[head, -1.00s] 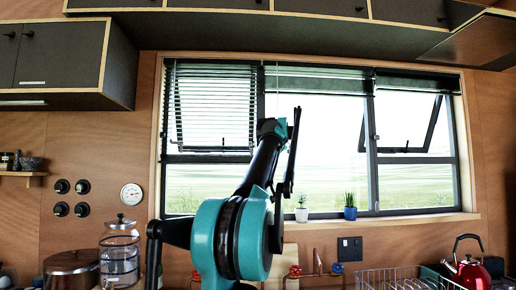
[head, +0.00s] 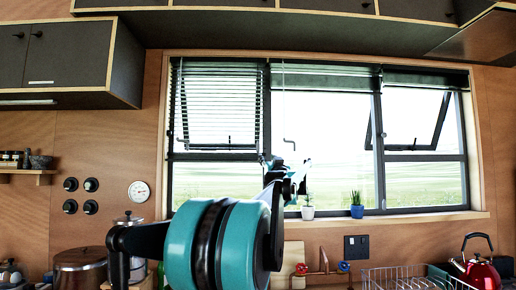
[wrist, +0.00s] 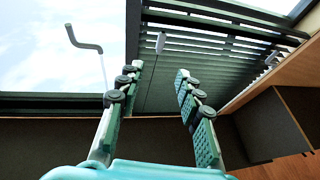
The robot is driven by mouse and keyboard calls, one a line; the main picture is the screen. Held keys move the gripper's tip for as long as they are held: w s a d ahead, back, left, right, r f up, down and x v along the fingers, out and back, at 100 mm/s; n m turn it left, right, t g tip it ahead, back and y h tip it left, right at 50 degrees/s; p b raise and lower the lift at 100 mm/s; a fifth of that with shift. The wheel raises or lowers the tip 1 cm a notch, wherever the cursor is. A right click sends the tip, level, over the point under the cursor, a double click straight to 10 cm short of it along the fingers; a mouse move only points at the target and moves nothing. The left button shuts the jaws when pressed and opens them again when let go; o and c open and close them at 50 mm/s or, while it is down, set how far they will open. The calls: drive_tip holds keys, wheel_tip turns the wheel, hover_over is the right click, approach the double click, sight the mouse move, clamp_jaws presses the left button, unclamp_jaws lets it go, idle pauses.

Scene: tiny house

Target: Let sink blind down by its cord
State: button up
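The window has a left slatted blind (head: 222,105) hanging partway down and a middle blind (head: 325,75) bunched at the top; I cannot tell which is the sink blind. In the wrist view, a slatted blind (wrist: 205,55) fills the upper right. A thin cord with a pale tassel (wrist: 160,42) shows in front of it, in line with the gap between my fingers. My gripper (wrist: 158,73) is open and empty; I cannot tell how far the cord is from it. In the head view my gripper (head: 285,172) is in front of the window, partly hidden by my arm.
A bent handle (wrist: 84,40) is left of the fingers in the wrist view. Two potted plants (head: 308,207) (head: 357,204) stand on the sill. A red kettle (head: 478,265) and a wire rack (head: 415,279) are at lower right. Dark cabinets (head: 67,60) hang at upper left.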

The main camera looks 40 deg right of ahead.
sight(258, 147)
drive_tip(key=x, duration=1.7)
drive_tip(key=shift+w, duration=0.1)
clamp_jaws()
